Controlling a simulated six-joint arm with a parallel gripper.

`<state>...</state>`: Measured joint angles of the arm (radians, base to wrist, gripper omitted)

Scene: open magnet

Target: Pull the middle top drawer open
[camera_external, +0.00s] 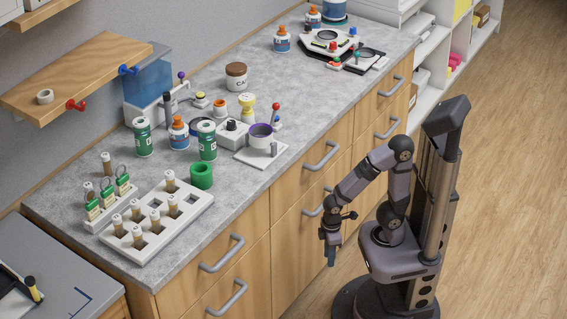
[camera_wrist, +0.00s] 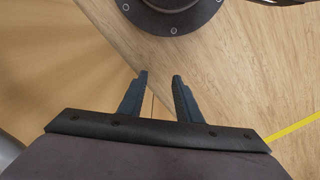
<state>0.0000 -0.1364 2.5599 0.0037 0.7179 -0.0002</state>
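The middle top drawer (camera_external: 300,183) is a light wood front under the grey countertop, and it looks closed. Its grey bar handle (camera_external: 322,157) is in plain view and clear of my arm. My gripper (camera_external: 331,258) points down in front of the middle drawers, lower than that handle and a little to its right in the external view. In the wrist view my gripper (camera_wrist: 160,78) has its two dark fingers apart, with nothing between them. My gripper touches no handle that I can see.
A lower middle handle (camera_external: 315,207) sits close to my forearm. Left drawer handles (camera_external: 221,254) and right drawer handles (camera_external: 392,87) stick out along the cabinet. The countertop (camera_external: 95,255) holds racks, bottles and cups. Wood floor (camera_external: 500,220) is open to the right.

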